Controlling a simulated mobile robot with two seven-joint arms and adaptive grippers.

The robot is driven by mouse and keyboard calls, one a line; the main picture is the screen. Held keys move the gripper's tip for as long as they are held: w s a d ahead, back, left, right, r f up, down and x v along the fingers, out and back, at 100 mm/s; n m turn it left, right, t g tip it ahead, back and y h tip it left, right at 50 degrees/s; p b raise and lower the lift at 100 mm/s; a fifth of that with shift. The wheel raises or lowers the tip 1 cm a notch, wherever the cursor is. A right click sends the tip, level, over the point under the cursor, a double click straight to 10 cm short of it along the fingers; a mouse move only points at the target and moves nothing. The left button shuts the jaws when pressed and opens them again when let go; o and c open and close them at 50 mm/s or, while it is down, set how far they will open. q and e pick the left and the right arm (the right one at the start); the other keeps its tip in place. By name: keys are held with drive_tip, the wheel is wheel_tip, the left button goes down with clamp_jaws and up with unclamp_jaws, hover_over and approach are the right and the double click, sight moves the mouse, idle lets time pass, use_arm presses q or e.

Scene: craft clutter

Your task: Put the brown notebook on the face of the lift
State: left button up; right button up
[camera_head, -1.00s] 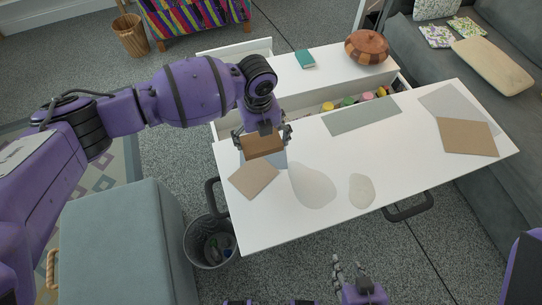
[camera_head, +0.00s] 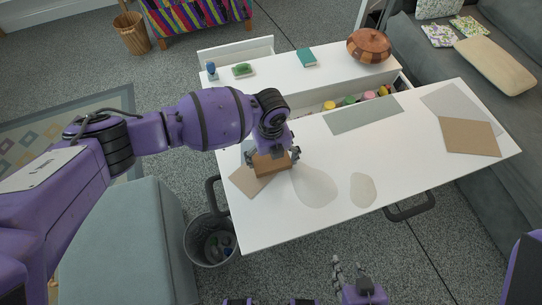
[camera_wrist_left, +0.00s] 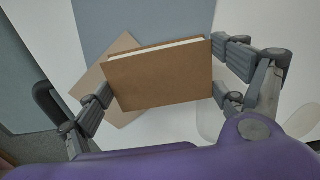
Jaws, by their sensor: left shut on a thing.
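The brown notebook (camera_head: 271,165) is held in my left gripper (camera_head: 272,160), over the left end of the white lift top (camera_head: 410,175). In the left wrist view the notebook (camera_wrist_left: 160,82) shows its brown cover and pale page edge, with a finger at each side. It overlaps a tan sheet (camera_head: 248,180) in view; whether it touches the surface I cannot tell. My right gripper (camera_head: 350,268) is empty, fingers apart, low in the head view in front of the table.
Flat sheets lie on the lift top: a grey-green one (camera_head: 362,114), a tan one (camera_head: 470,137) and pale rounded ones (camera_head: 316,187). Behind is an open compartment with several colourful pots (camera_head: 350,101). A teal book (camera_head: 307,58) and wooden pot (camera_head: 369,45) stand on the back strip.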

use_arm(q)
drive_tip(key=o, duration=1)
drive_tip(key=shift+f, duration=0.1)
wheel_tip(320, 180, up, 12)
drive_tip(key=shift+r+p, duration=0.2)
drive_tip(key=shift+p, duration=0.4)
